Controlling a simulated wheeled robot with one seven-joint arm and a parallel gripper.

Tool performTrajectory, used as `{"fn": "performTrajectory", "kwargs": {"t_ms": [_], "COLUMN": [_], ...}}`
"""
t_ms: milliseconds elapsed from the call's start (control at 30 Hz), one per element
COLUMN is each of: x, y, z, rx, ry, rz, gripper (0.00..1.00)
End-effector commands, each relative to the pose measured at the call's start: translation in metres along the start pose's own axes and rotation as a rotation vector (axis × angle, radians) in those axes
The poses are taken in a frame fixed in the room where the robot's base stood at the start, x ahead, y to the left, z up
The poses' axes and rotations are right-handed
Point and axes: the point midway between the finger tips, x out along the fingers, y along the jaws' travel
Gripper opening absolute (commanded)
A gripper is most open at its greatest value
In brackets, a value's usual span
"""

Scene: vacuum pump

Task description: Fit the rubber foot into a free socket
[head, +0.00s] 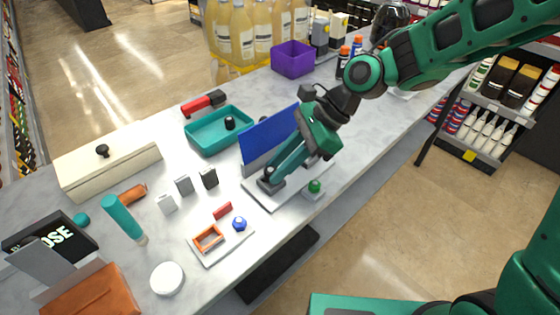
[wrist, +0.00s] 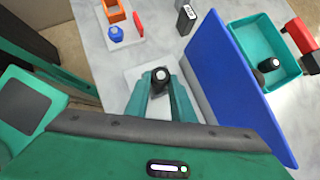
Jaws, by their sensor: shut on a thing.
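My gripper (head: 270,182) points down over a pale plate (head: 262,200) in front of an upright blue panel (head: 268,138). In the wrist view my gripper (wrist: 161,82) is shut on a dark, round rubber foot (wrist: 160,74) with a grey top. The foot is at or just above the plate (wrist: 134,77); I cannot tell whether it touches. No socket shows clearly; the fingers and foot hide part of the plate. Another black foot (head: 230,123) stands in the teal tray (head: 205,146); it also shows in the wrist view (wrist: 268,65).
The blue panel (wrist: 230,75) stands close beside my fingers. An orange frame (head: 208,238), blue knob (head: 239,223) and red block (head: 222,211) lie nearer the front. Small grey blocks (head: 184,184) stand left.

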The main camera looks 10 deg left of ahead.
Motion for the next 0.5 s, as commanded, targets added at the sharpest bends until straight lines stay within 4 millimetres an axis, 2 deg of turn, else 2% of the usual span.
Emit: {"fn": "performTrajectory", "kwargs": {"t_ms": [333,367,400,433,500], "x": [0.0061,0.0058,0.0058,0.0058,0.0057], "y": [0.0001,0.0,0.0001,0.0,0.0], "z": [-0.005,-0.0047,-0.0047,-0.0047,-0.0046], "rx": [0.002,0.001,0.001,0.001,0.001], "ry": [0.0,0.0,0.0,0.0,0.0], "rz": [0.0,0.0,0.0,0.0,0.0], "gripper": [0.0,0.29,0.39,0.44,0.44]}}
